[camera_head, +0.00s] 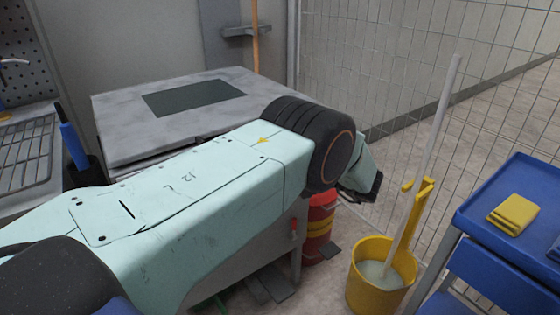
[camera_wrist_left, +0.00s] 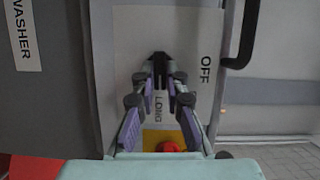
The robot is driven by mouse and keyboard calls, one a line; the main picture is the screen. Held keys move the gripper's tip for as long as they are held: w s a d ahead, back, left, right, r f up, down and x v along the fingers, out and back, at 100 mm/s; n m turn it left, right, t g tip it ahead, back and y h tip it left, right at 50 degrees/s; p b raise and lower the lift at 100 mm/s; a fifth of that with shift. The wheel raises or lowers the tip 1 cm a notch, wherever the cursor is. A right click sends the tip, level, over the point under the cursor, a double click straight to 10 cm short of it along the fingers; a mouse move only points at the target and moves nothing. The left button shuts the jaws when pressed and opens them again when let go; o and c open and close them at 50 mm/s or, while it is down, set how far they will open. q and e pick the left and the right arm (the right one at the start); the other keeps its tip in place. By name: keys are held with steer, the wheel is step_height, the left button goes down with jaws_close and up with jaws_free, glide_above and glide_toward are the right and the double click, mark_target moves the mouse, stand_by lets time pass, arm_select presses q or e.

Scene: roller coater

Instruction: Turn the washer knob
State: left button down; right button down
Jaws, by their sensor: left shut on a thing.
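In the left wrist view my left gripper (camera_wrist_left: 159,78) is shut, its fingertips close together on a small dark washer knob (camera_wrist_left: 159,58) on a pale panel (camera_wrist_left: 130,30). The fingers hide most of the knob, so its exact setting is hard to tell. The panel carries an OFF label (camera_wrist_left: 205,69) to the right and a LONG label (camera_wrist_left: 159,104) between the fingers. A WASHER label (camera_wrist_left: 22,35) is at the upper left. In the head view my left arm hides the knob and the fingers. My right gripper is in neither view.
A red button (camera_wrist_left: 168,147) on a yellow plate sits below the fingers, and a black handle (camera_wrist_left: 243,40) is at the right. In the head view a yellow mop bucket (camera_head: 366,292), a red container (camera_head: 321,215) and a blue cart (camera_head: 508,190) stand to the right.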

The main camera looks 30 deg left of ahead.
arm_select(q)
steer(key=shift+a+m, duration=0.1)
steer(key=shift+m, duration=0.3)
steer(key=c, duration=1.4)
jaws_free()
steer(key=d, duration=1.2)
steer(key=shift+f, duration=0.1)
